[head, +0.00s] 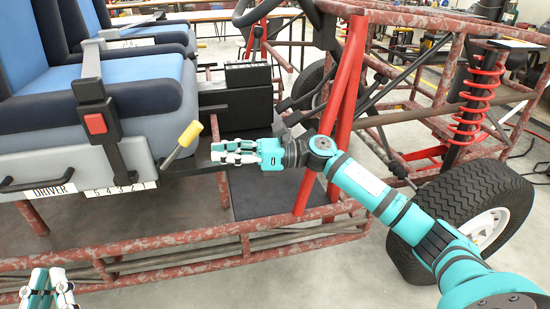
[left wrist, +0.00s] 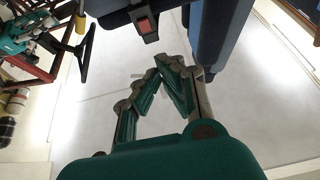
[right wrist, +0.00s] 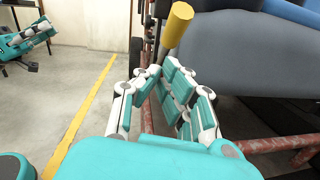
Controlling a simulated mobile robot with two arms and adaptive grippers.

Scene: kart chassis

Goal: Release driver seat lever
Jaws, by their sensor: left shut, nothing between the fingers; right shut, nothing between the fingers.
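The driver seat (head: 95,105) is blue and grey with a label reading DRIVER. Its lever has a yellow grip (head: 189,133) and tilts up to the right from the seat's lower right side. The yellow grip also shows in the right wrist view (right wrist: 178,22), just past the fingertips, and in the left wrist view (left wrist: 80,24). My right gripper (head: 214,152) is shut and empty, a little right of and below the yellow grip. Whether it touches the lever is unclear. My left gripper (head: 45,272) is shut and empty, low at the left, before the chassis.
A red buckle (head: 96,123) and a black handle (head: 38,185) are on the seat's near side. The chassis rail (head: 170,262) runs between me and the seat. Red frame bars (head: 345,95) and a wheel (head: 478,205) stand at the right.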

